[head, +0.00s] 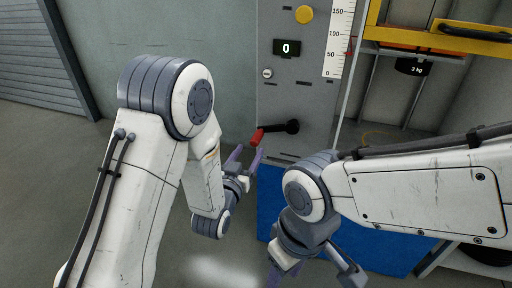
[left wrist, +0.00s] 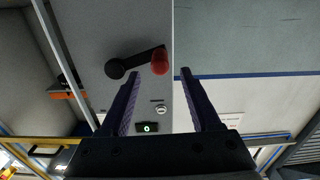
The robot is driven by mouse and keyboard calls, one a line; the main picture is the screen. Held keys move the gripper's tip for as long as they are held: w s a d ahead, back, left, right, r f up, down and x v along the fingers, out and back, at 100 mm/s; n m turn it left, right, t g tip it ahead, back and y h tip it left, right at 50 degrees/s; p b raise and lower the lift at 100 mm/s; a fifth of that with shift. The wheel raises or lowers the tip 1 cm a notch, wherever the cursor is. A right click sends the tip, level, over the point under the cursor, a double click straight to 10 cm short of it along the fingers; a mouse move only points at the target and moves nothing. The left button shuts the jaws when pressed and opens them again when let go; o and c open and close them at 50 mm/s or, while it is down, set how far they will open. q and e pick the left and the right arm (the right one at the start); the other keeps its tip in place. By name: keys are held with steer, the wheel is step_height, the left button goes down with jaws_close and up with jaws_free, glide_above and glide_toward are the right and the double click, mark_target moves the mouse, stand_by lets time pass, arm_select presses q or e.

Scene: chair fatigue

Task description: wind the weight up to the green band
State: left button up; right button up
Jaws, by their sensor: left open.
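The crank (head: 293,126) on the grey panel has a black arm pointing left, ending in a red grip (head: 257,136). My left gripper (head: 248,154) is open just below the red grip. In the left wrist view the red grip (left wrist: 160,62) lies ahead, between the two spread fingertips and apart from them. The black weight marked 3 kg (head: 411,68) hangs at the right. A white scale (head: 340,38) with a red pointer (head: 349,48) is beside the panel. I cannot make out a green band. My right gripper (head: 312,274) is open and empty at the bottom edge.
The display (head: 287,48) reads 0. A yellow and orange frame (head: 475,34) stands at upper right. A blue panel (head: 350,240) is below the crank, behind my right arm. Floor at the left is clear.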

mark_target(253, 144)
arm_select(q)
steer(key=x, duration=0.7)
steer(key=shift+w, duration=0.15)
jaws_close()
stand_by(1.2)
